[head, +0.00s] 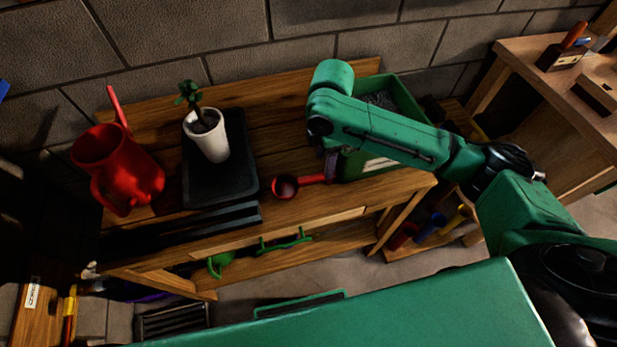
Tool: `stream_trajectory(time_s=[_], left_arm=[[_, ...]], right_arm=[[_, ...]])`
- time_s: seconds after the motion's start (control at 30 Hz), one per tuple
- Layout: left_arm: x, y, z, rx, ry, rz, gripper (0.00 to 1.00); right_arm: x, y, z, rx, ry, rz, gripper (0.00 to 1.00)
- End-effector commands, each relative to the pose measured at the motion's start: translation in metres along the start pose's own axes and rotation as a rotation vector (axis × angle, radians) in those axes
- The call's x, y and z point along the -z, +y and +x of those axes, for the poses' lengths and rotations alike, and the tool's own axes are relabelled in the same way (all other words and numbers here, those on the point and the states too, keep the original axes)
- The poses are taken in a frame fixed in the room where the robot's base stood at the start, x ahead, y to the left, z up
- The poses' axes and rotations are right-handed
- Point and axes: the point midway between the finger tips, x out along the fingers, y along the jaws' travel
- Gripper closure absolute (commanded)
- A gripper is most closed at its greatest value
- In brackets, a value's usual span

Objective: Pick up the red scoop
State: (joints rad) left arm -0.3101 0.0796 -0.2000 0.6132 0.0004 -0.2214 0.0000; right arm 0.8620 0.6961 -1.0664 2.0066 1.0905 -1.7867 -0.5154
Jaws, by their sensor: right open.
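The red scoop (287,187) lies on the wooden bench (300,215), right of the black tray. Its round bowl faces up on the left and its handle points right. My right gripper (331,165) comes down from the green arm to the handle's right end. It is open, with its fingers at or just above the handle; they are small and dark, so I cannot tell whether they touch it. My left gripper is out of view.
A green bin (400,100) stands behind and right of my right gripper. A white pot (211,137) with a plant stands on the black tray (240,185). A red watering can (118,168) is at the left. Bare bench lies in front of the scoop.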

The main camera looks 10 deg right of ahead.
Motion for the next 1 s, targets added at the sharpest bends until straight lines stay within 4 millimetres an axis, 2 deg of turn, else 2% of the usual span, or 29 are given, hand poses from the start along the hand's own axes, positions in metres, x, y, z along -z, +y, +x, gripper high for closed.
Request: stream_trajectory(time_s=[0.07, 0.17, 0.4, 0.5, 0.67, 0.8, 0.83, 1.0], left_arm=[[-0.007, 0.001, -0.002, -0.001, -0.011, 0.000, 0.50], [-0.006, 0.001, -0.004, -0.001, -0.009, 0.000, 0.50], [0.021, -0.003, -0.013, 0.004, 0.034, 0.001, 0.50], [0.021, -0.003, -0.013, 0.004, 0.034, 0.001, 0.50], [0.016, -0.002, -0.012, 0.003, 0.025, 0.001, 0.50], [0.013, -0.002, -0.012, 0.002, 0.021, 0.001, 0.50], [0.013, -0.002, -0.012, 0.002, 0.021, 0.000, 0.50], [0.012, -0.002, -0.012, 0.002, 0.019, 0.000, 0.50]], right_arm=[[0.000, 0.000, 0.015, 0.002, 0.000, 0.002, 0.38], [0.000, 0.000, 0.026, 0.000, 0.001, 0.002, 0.38], [-0.004, -0.002, 0.069, 0.001, 0.000, 0.002, 0.38], [-0.004, -0.001, 0.076, -0.002, 0.000, 0.000, 0.38], [-0.004, -0.001, 0.076, -0.003, 0.001, 0.000, 0.38], [-0.004, -0.001, 0.076, -0.003, 0.001, 0.000, 0.91], [-0.004, -0.001, 0.076, -0.003, 0.001, 0.000, 1.00], [-0.004, -0.001, 0.076, -0.003, 0.001, 0.001, 1.00]])
